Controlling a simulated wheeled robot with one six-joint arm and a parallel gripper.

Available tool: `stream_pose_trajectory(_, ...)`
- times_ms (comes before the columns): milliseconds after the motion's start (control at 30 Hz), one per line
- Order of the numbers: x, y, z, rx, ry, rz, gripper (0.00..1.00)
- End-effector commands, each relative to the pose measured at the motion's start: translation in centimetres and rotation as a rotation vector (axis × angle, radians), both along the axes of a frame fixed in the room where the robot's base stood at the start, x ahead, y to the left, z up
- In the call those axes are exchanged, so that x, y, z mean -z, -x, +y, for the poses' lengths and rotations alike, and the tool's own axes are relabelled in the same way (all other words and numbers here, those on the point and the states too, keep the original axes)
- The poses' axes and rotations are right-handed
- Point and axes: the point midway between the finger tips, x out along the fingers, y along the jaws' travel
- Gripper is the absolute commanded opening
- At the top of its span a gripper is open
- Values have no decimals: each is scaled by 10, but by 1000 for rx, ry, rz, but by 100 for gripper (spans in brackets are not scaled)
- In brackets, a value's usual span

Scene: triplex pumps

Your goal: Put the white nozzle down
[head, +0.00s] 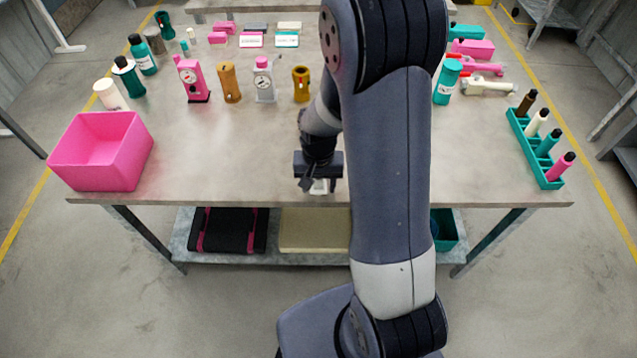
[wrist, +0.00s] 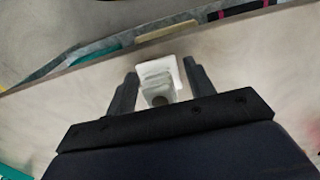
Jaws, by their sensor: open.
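The white nozzle (wrist: 157,77) is between the two fingers of my gripper (wrist: 160,88) in the wrist view, with a gap on either side. My gripper is open around it. In the head view my gripper (head: 318,182) points down close above the table near its front edge, left of my forearm. A bit of the white nozzle (head: 319,188) shows below the fingers there. It appears to be on the table top (head: 225,160), but its contact with the surface is hard to see.
A pink bin (head: 100,150) stands at the table's front left. A teal rack (head: 535,148) with several bottles is at the right. Pumps, bottles and small boxes line the back. The table around my gripper is clear; the front edge (head: 250,203) is close.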

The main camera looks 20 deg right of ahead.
Motion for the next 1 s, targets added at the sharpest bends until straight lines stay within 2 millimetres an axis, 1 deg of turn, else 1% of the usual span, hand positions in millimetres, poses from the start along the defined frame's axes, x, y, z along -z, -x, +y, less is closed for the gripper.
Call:
stream_pose_trajectory(100, 0, 0, 0, 0, 0, 0, 51)
stream_pose_trajectory(133, 0, 0, 0, 0, 0, 0, 49)
stream_pose_trajectory(567, 0, 0, 0, 0, 0, 0, 15)
stream_pose_trajectory(600, -1, 0, 0, 0, 0, 0, 11)
stream_pose_trajectory(833, -3, 0, 0, 0, 0, -1, 11)
stream_pose_trajectory(933, -12, -1, 0, 0, 0, -3, 11)
stream_pose_trajectory(1000, -22, -1, 0, 0, 0, -4, 11)
